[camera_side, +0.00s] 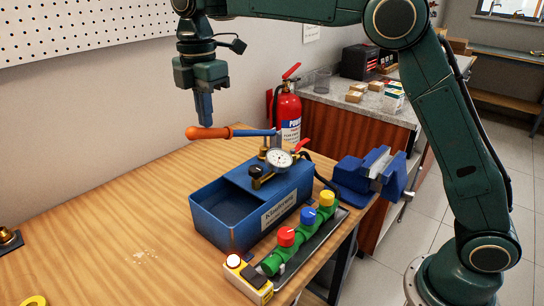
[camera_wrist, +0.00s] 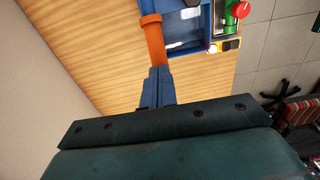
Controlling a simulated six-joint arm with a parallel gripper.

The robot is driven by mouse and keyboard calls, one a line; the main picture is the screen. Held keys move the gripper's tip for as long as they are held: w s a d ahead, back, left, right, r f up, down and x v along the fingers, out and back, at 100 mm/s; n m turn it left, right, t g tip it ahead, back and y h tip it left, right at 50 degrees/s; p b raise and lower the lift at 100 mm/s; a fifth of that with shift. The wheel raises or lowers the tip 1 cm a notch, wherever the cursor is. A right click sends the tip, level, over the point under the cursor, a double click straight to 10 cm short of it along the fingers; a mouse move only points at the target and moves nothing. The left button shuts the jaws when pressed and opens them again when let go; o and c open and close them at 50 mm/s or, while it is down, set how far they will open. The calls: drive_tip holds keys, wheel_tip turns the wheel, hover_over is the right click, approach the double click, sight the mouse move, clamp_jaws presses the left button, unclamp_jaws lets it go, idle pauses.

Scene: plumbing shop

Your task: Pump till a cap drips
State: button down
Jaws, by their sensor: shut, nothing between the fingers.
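My gripper (camera_side: 205,122) is shut and empty, pointing down just above the orange grip of the pump lever (camera_side: 212,132). Whether it touches the grip I cannot tell. In the wrist view the closed fingers (camera_wrist: 158,72) reach to the orange grip (camera_wrist: 153,40). The lever lies about level over the blue pump box (camera_side: 215,229). A pressure gauge (camera_side: 279,159) sits on the box; its reading is too small to tell. A green pipe (camera_side: 305,236) carries a red cap (camera_side: 286,236), a blue cap (camera_side: 308,216) and a yellow cap (camera_side: 327,198). I see no clear drip at the caps.
A yellow-and-black device (camera_side: 248,279) with a white top stands at the table's front edge. A blue vise (camera_side: 366,176) is at the right, a fire extinguisher (camera_side: 287,117) behind. Brass parts (camera_side: 9,238) lie at the far left. The wooden table's left part is mostly clear.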

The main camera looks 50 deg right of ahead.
drive_tip(key=shift+a+f, duration=0.85)
drive_tip(key=shift+f, duration=4.55)
drive_tip(key=r, duration=0.4)
drive_tip(key=d+r, duration=0.1)
drive_tip(key=r, duration=0.3)
drive_tip(key=d+r, duration=0.1)
drive_tip(key=r, duration=0.3)
drive_tip(key=shift+r, duration=0.15)
drive_tip(key=shift+r, duration=2.5)
